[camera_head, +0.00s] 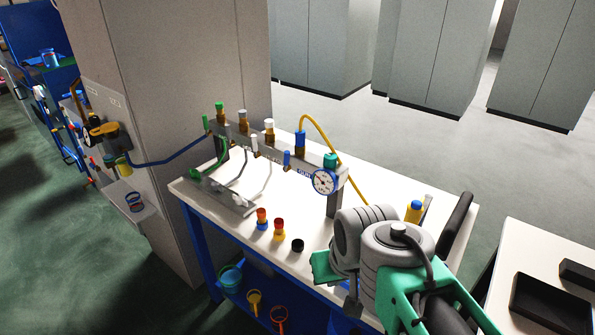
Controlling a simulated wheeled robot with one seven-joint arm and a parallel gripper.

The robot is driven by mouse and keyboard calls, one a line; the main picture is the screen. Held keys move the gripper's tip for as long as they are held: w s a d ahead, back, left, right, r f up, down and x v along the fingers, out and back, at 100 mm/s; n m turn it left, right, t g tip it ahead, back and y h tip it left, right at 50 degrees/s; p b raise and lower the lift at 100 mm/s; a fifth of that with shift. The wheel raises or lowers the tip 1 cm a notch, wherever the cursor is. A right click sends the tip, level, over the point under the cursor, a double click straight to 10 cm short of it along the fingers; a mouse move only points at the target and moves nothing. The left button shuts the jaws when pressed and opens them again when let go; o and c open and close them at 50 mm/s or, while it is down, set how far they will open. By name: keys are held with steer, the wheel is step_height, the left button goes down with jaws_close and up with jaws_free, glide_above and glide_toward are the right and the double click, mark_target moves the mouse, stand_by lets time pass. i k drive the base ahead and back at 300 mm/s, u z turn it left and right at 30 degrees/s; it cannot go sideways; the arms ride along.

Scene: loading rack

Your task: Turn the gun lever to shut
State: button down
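The loading rack (268,147) is a grey bar with several valves, standing on a white table. A blue label, which seems to read GUN, is at its right part, beside a round white gauge (324,181). A blue valve (300,142) with a yellow hose stands above the label. A small blue lever (287,159) hangs at the front of the bar, left of the label; I cannot tell its exact setting. My grey and green arm is at the lower right, in front of the table. My gripper (350,302) is mostly hidden by the arm, well apart from the lever, and its fingers cannot be made out.
Orange, red and black fittings (279,230) stand on the white table (205,205) in front of the rack. A yellow, blue-topped cylinder (414,211) is at the right. A grey column (180,90) stands close on the left. A second table (510,270) holds black trays.

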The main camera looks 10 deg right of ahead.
mark_target(287, 159)
steer(key=u, duration=0.4)
steer(key=k, duration=0.45)
steer(key=u, duration=1.1)
steer(key=i, duration=1.8)
steer(key=z, duration=0.35)
